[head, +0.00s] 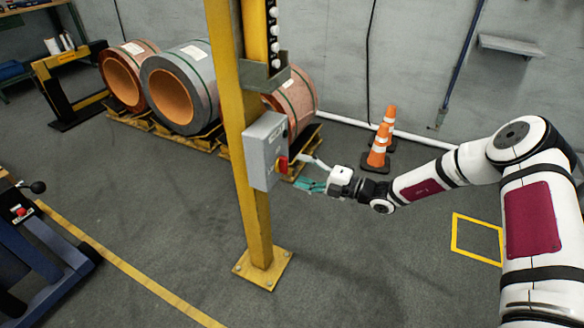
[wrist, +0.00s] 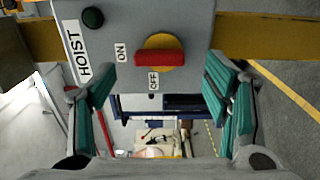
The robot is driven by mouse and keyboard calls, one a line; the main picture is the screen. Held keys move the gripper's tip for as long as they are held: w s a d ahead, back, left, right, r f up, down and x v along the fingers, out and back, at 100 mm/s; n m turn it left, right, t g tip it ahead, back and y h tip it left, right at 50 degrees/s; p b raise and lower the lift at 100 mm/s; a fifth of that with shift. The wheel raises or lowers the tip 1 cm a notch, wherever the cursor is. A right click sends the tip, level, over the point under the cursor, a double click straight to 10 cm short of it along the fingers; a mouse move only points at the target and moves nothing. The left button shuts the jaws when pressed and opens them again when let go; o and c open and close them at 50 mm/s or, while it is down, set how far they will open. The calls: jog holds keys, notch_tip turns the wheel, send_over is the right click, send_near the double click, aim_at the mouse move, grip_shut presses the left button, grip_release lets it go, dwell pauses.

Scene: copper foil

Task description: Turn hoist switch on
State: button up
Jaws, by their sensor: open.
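The grey hoist switch box (head: 265,150) is mounted on a yellow post. Its red rotary handle (head: 283,164) faces my gripper (head: 312,173). In the wrist view the red handle (wrist: 159,57) sits on a yellow round base. The handle lies sideways in the picture, its left end in line with the ON label (wrist: 121,51). The OFF label (wrist: 153,80) is just below it. My gripper (wrist: 168,88) is open and empty. Its teal-padded fingers appear on either side below the handle, apart from it. In the head view a small gap shows between fingers and handle.
The yellow post (head: 257,215) stands on a bolted base plate. Copper coils (head: 183,85) rest on pallets behind it. Orange cones (head: 379,146) stand behind my gripper. A dark round button (wrist: 93,18) sits by the HOIST label (wrist: 73,50). Floor around the post's front is clear.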

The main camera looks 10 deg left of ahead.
jog(key=v, duration=0.7)
jog(key=shift+r, duration=0.1)
jog(key=s+d+r+n+g+h, duration=0.1)
jog(key=s+r+n+g+h, duration=0.7)
jog(key=s+r+n, duration=1.3)
jog(key=s+d+r+n+t+h, duration=0.1)
jog(key=s+d+r+n+h, duration=0.15)
jog(key=s+d+n, duration=0.45)
jog(key=s+d+r+n+t+h, duration=0.1)
jog(key=s+d+n+h, duration=0.4)
jog(key=s, duration=0.5)
jog(key=s+d+r+n+t+h, duration=0.1)
jog(key=s+d+r+n+h, duration=0.1)
jog(key=s+d+n, duration=0.4)
notch_tip(320, 180, up, 21)
jog(key=s+a+n+t+p, duration=0.1)
jog(key=a+t+p, duration=0.1)
jog(key=p, duration=1.8)
jog(key=shift+s+t, duration=0.35)
jog(key=shift+t, duration=0.15)
